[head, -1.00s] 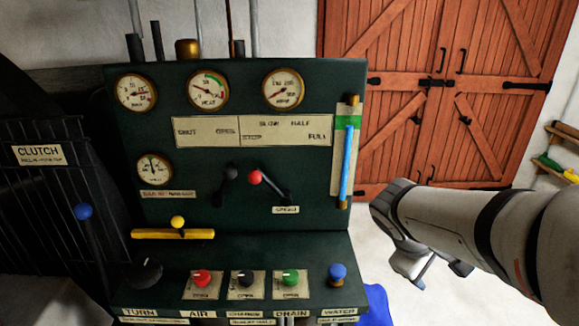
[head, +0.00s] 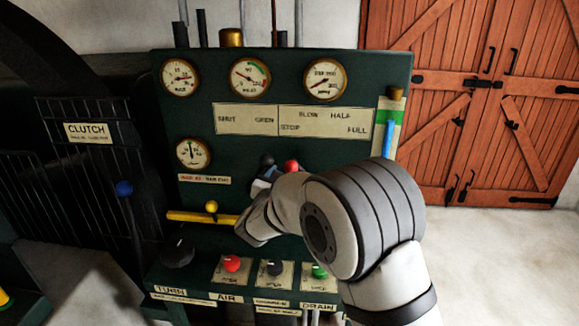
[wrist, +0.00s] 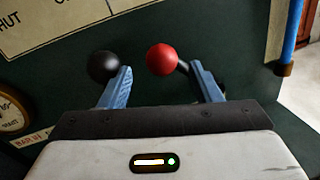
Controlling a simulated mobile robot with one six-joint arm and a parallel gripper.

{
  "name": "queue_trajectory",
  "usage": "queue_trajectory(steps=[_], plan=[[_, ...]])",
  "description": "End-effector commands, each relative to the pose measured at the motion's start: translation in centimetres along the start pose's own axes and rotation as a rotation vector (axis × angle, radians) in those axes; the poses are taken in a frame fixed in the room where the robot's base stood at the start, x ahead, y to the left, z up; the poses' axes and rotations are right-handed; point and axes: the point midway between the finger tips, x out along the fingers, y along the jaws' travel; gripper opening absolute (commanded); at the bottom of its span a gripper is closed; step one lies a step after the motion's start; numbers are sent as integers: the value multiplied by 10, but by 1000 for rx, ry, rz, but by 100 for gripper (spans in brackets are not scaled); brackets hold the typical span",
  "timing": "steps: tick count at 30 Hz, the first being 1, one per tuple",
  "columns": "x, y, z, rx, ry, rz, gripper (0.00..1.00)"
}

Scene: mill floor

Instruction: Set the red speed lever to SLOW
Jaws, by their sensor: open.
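The red speed lever's round knob (head: 291,166) is on the green panel, below the STOP word of the label plate (head: 328,122); SLOW is further right on it. The black knob (head: 267,160) of another lever is just to its left. My gripper (wrist: 161,70) is open, with blue fingers pointing at the panel. In the wrist view the red knob (wrist: 162,58) shows between the fingertips, and the black knob (wrist: 103,67) is beside the left fingertip, outside the jaws. I cannot tell whether either finger touches a knob. My arm hides the red lever's lower part in the head view.
A yellow-knobbed lever (head: 211,206) and a yellow bar (head: 190,217) are left of my gripper. A blue sight tube (head: 387,140) stands at the panel's right edge. Gauges sit above.

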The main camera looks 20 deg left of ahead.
Motion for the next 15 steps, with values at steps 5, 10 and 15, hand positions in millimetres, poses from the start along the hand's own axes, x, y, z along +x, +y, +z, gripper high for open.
queue_trajectory(steps=[5,10,15], plan=[[31,-2,1,0,1,-4,58],[49,-2,1,2,0,-5,58],[55,-2,1,2,1,-4,58]])
